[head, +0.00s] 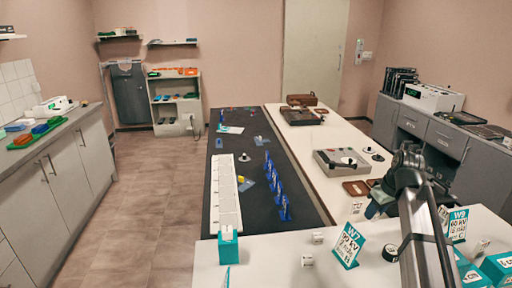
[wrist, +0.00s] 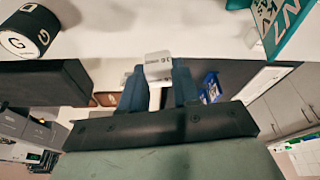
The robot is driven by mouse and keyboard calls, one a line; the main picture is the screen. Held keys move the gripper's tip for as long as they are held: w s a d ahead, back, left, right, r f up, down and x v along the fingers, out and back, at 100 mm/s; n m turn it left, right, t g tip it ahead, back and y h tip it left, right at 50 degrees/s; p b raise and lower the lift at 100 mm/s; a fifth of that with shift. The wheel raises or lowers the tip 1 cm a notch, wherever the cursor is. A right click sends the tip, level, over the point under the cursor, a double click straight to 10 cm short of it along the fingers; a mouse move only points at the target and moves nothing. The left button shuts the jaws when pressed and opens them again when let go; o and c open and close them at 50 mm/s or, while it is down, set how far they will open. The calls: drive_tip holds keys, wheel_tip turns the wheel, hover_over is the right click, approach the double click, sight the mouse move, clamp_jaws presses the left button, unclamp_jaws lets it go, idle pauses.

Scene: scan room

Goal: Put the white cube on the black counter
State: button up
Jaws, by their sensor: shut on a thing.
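A white cube (wrist: 158,66) with small dark print is between the two blue fingers of my gripper (wrist: 160,84) in the wrist view. My gripper is shut on it. In the head view my gripper (head: 372,209) is at the right, over the white table, with the white cube (head: 357,208) at its fingertips. The black counter (head: 240,178) runs down the middle of the room, left of my gripper. My fingers partly hide the cube's sides.
Two other white cubes (head: 318,238) (head: 307,260) stand on the white table (head: 265,260). A teal W7 sign (head: 348,245) and a black-and-white cylinder (head: 390,253) stand near my arm. Blue pieces (head: 275,188) and a long white strip (head: 226,195) occupy the counter; parts of its dark surface are clear.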

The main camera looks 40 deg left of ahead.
drive_tip(key=s+a+f+n+g, duration=0.1)
drive_tip(key=s+a+n, duration=0.4)
drive_tip(key=a, duration=0.9)
drive_tip(key=s+a+f+n+g, duration=0.1)
drive_tip(key=s+a+f+n, duration=0.3)
drive_tip(key=s+a, duration=0.6)
drive_tip(key=s+a+f+n+g, duration=0.2)
drive_tip(key=s+a+n, duration=0.4)
drive_tip(key=a, duration=1.3)
drive_tip(key=shift+s+a+f, duration=0.15)
drive_tip(key=shift+s+a, duration=0.2)
drive_tip(key=shift+s, duration=0.95)
drive_tip(key=shift+f, duration=5)
drive_tip(key=shift+f, duration=0.15)
drive_tip(key=o, duration=1)
